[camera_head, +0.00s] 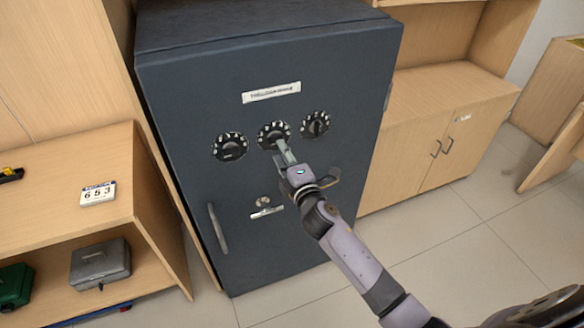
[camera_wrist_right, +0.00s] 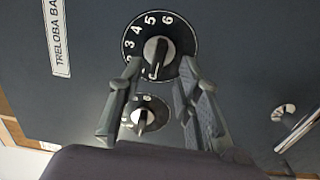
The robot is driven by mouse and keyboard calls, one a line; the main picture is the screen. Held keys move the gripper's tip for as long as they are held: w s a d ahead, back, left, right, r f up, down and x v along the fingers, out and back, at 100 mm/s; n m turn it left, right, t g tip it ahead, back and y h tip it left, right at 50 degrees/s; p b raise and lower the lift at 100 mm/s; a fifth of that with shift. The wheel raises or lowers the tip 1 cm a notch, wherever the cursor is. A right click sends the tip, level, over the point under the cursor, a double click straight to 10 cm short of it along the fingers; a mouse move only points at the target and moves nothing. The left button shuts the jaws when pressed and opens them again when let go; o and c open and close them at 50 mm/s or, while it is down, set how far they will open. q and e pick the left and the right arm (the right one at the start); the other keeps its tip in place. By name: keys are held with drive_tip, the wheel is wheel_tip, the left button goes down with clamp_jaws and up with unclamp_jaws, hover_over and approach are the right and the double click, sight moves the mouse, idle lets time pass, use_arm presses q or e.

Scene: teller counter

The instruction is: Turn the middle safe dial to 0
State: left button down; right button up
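The dark blue-grey safe (camera_head: 335,85) has three black dials with white marks in a slanting row. The middle dial (camera_head: 273,131) is partly hidden by my right gripper (camera_head: 283,150), which reaches it from below. I cannot tell which number the knob points to. My left gripper is not in view.
The left dial (camera_head: 230,147) and right dial (camera_head: 315,124) flank the middle one. Wooden shelves with a grey cash box (camera_head: 100,263) stand left. A wooden cabinet (camera_head: 455,125) stands right.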

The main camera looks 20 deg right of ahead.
drive_tip(key=s, duration=0.7)
drive_tip(key=shift+s+d, duration=0.15)
drive_tip(key=shift+s, duration=0.15)
drive_tip(key=shift+f, duration=0.1)
drive_tip(key=s+d+f+m+g, duration=0.1)
drive_tip(key=s+f+m+g, duration=0.15)
drive_tip(key=f, duration=0.85)
drive_tip(key=s+d+f+m+g, duration=0.1)
drive_tip(key=s+f+m+g, duration=0.15)
drive_tip(key=f, duration=0.85)
drive_tip(key=s+f+m+g, duration=0.35)
drive_tip(key=s+f, duration=0.75)
drive_tip(key=f, duration=0.5)
drive_tip(key=s+f+m+g, duration=0.2)
drive_tip(key=s+f, duration=0.3)
drive_tip(key=s, duration=0.6)
drive_tip(key=s+d+f+m+g, duration=0.1)
drive_tip(key=s+f+m+g, duration=0.2)
drive_tip(key=s+f, duration=0.3)
drive_tip(key=s+f+m+g, duration=0.2)
drive_tip(key=s+f, duration=0.3)
drive_tip(key=s, duration=1.1)
drive_tip(key=shift+d+f+m+g+h, duration=0.2)
drive_tip(key=shift+f+m+g+h, duration=0.15)
drive_tip(key=shift+g, duration=0.4)
